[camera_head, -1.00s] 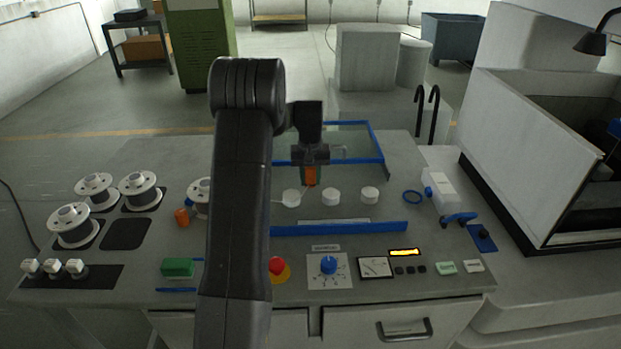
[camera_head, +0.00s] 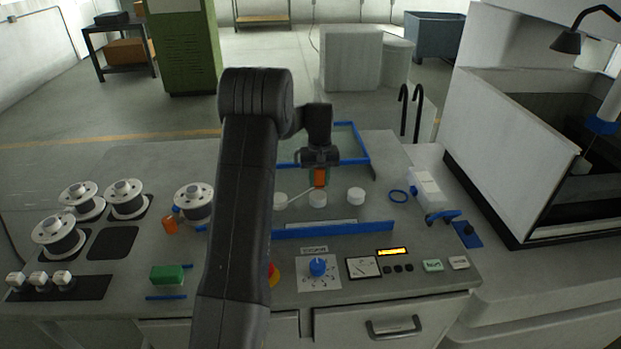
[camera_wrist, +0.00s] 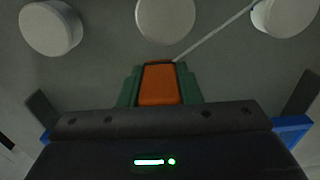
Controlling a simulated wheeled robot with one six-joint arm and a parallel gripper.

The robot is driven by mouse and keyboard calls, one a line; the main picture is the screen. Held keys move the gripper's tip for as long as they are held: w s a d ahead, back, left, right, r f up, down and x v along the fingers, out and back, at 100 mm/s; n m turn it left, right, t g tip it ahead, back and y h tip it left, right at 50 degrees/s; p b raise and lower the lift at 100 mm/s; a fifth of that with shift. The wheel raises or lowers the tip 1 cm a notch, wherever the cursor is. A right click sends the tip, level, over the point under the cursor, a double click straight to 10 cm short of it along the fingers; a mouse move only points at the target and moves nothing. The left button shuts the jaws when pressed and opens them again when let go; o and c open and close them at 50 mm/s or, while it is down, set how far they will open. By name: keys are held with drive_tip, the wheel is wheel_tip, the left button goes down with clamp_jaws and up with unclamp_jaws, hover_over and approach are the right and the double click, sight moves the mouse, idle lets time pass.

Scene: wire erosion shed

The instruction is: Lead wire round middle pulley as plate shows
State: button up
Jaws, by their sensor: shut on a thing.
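Three white round pulleys stand in a row on the bench: left (camera_head: 280,200), middle (camera_head: 318,199) and right (camera_head: 355,196). My gripper (camera_head: 320,168) is just behind the middle pulley and shut on an orange piece (camera_head: 320,178). In the wrist view the orange piece (camera_wrist: 159,84) sits between green finger pads, close to the middle pulley (camera_wrist: 165,18). A thin pale wire (camera_wrist: 215,35) runs from the left pulley (camera_wrist: 287,14) to the orange piece. The wire passes beside the middle pulley; I cannot tell whether it touches. I cannot identify the plate with certainty.
A blue bar (camera_head: 335,230) lies in front of the pulleys, and a blue-framed clear panel (camera_head: 366,150) stands behind. Spools (camera_head: 125,199) sit at left. Controls line the front.

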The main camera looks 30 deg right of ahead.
drive_tip(key=shift+s+d+p, duration=0.15)
drive_tip(key=shift+s+d, duration=0.2)
drive_tip(key=shift+d, duration=0.4)
drive_tip(key=shift+s+d+p, duration=0.1)
drive_tip(key=shift+s+d, duration=0.25)
drive_tip(key=shift+d, duration=0.35)
drive_tip(key=shift+s+d+p, duration=0.15)
drive_tip(key=shift+s+d, duration=0.2)
drive_tip(key=shift+d, duration=0.4)
drive_tip(key=shift+s+a+b, duration=0.45)
drive_tip(key=shift+s+a, duration=0.1)
drive_tip(key=shift+s, duration=0.5)
drive_tip(key=shift+s+a+b, duration=0.4)
drive_tip(key=shift+s+a, duration=0.1)
drive_tip(key=shift+s, duration=0.55)
drive_tip(key=shift+s+a+b, duration=0.45)
drive_tip(key=shift+s+a, duration=0.1)
drive_tip(key=shift+s, duration=0.5)
drive_tip(key=shift+s, duration=0.1)
